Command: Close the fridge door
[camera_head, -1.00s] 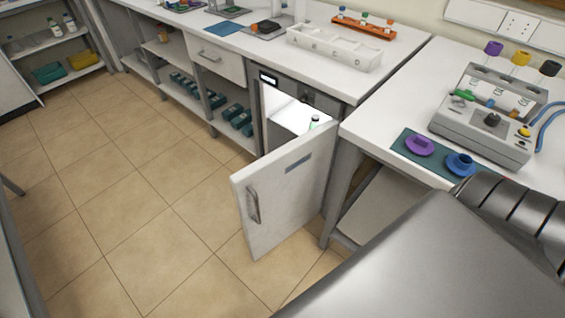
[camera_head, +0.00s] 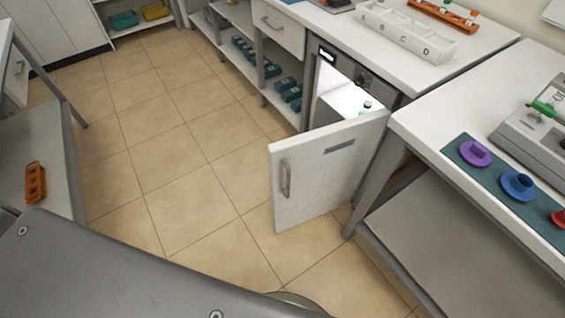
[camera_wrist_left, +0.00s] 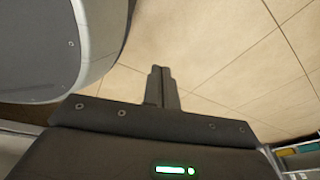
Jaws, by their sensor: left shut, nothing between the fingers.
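The white fridge door (camera_head: 315,185) stands wide open in the head view, swung out over the floor, with a grey handle (camera_head: 286,178) on its outer face. The lit fridge interior (camera_head: 345,98) shows behind it under the counter, with a small green-marked bottle (camera_head: 366,107) inside. My left gripper (camera_wrist_left: 162,72) shows in the left wrist view, fingers shut and empty, over bare floor and apart from the door. It is not seen in the head view. My right gripper is not in view.
A bench (camera_head: 450,230) with a lower shelf stands right of the door. Another table (camera_head: 40,140) with an orange rack (camera_head: 35,182) on its lower shelf is at left. Tiled floor (camera_head: 180,150) is clear between them.

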